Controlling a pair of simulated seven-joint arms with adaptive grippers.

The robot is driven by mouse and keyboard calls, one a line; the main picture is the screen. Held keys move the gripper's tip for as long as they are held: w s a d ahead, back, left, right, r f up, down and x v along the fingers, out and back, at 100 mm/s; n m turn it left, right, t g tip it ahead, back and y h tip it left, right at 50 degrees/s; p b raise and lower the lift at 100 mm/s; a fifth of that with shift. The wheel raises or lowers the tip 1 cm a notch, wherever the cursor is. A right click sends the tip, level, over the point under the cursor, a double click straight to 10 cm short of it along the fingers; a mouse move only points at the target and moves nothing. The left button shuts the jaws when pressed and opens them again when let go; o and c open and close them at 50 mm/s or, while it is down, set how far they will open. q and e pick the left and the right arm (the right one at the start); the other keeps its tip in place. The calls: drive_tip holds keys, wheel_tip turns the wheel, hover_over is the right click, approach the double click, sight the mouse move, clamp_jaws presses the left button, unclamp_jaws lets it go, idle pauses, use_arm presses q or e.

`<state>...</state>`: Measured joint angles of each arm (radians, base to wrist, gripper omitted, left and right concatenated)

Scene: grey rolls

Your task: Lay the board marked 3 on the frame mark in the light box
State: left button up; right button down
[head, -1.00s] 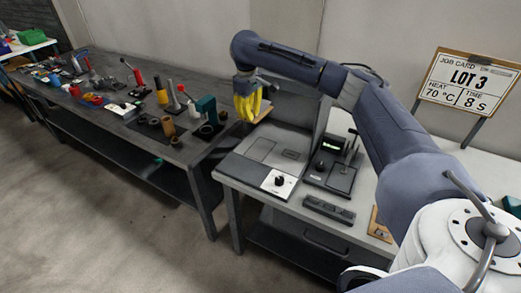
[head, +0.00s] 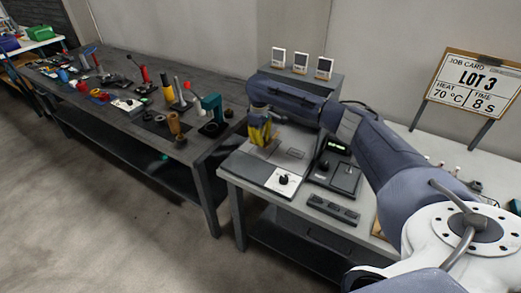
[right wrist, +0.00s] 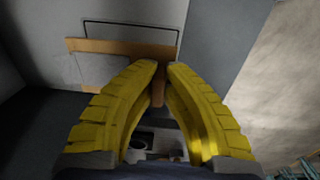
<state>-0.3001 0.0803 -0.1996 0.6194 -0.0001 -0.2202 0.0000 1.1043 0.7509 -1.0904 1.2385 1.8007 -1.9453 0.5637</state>
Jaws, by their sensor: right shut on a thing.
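My right gripper (head: 262,140) is low over the grey box with a white knob panel (head: 283,181), at the near left of the light bench. In the right wrist view its yellow fingers (right wrist: 161,68) are shut on a brown upright part (right wrist: 158,90) of a tan-edged board (right wrist: 120,47). The board is at or just above a grey surface; I cannot tell whether it touches. A thin dark rectangular outline (right wrist: 130,21) shows beyond it, partly covered by the board. No number is readable on the board. My left gripper is not in view.
A dark device with a lit display (head: 338,146) stands right of the grey box. A dark slotted bar (head: 333,208) lies in front. Three white cards (head: 300,62) stand behind. A cluttered dark bench (head: 140,105) stands left.

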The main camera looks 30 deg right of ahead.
sight(261, 154)
drive_tip(key=shift+f, duration=2.6)
drive_tip(key=c, duration=1.5)
unclamp_jaws()
drive_tip(key=shift+c, duration=0.2)
drive_tip(key=shift+r, duration=0.1)
